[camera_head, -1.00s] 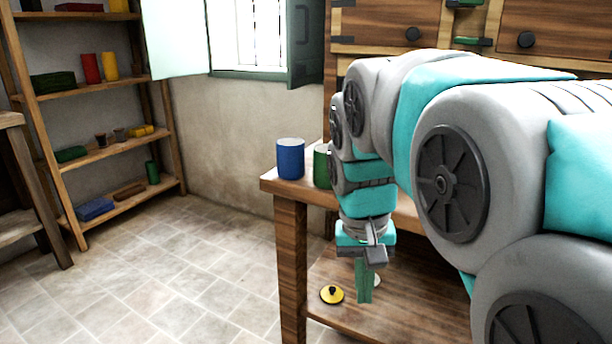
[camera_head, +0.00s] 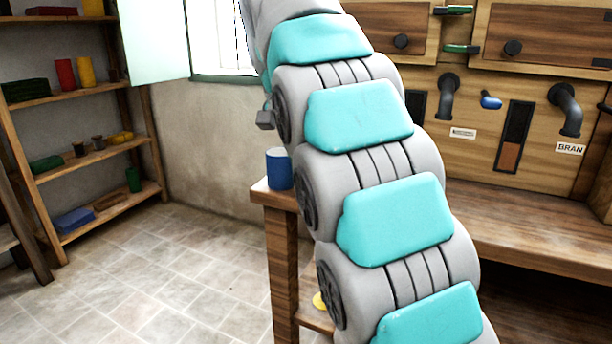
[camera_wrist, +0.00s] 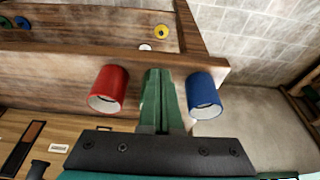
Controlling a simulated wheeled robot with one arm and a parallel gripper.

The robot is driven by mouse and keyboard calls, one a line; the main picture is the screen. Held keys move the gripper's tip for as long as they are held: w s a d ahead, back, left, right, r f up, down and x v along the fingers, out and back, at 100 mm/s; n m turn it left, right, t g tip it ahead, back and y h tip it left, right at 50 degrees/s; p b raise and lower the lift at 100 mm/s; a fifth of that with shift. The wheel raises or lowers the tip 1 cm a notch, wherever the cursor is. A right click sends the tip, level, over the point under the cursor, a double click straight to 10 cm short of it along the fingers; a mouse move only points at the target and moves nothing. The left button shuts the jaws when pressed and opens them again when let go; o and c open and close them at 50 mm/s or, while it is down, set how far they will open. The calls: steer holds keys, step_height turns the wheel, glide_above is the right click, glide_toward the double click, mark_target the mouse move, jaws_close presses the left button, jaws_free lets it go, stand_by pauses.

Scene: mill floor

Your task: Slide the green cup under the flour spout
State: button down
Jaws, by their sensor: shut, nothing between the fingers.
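My gripper (camera_wrist: 158,76) is shut and empty in the wrist view, its green fingers pointing between a red cup (camera_wrist: 106,88) and a blue cup (camera_wrist: 204,92). I cannot pick out the green cup for certain; the fingers cover the space between the two cups. In the head view my arm hides the gripper and most of the table's left end, with only the blue cup (camera_head: 279,170) showing at the corner. Two dark spouts, one on the left (camera_head: 447,98) and one on the right (camera_head: 566,108), stick out of the wooden panel. The right one has a BRAN label; the left label is unreadable here.
The wooden table (camera_head: 540,232) has bare top at the right. A yellow disc (camera_wrist: 161,32) and a white disc (camera_wrist: 146,47) lie on its lower shelf. A blue handle (camera_head: 490,100) sits between the spouts. A shelf rack (camera_head: 100,154) stands at the left, with open floor before it.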

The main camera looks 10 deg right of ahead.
steer(key=shift+w+d+f+p, duration=0.15)
steer(key=shift+w+d+f, duration=0.65)
steer(key=shift+f, duration=0.75)
steer(key=shift+w+d+f+p, duration=0.2)
steer(key=shift+w+d+f, duration=0.35)
steer(key=shift+w+f, duration=0.7)
steer(key=shift+w+d+f+p, duration=0.15)
steer(key=shift+w+d+f, duration=0.5)
steer(key=shift+f, duration=1.15)
steer(key=shift+d, duration=0.1)
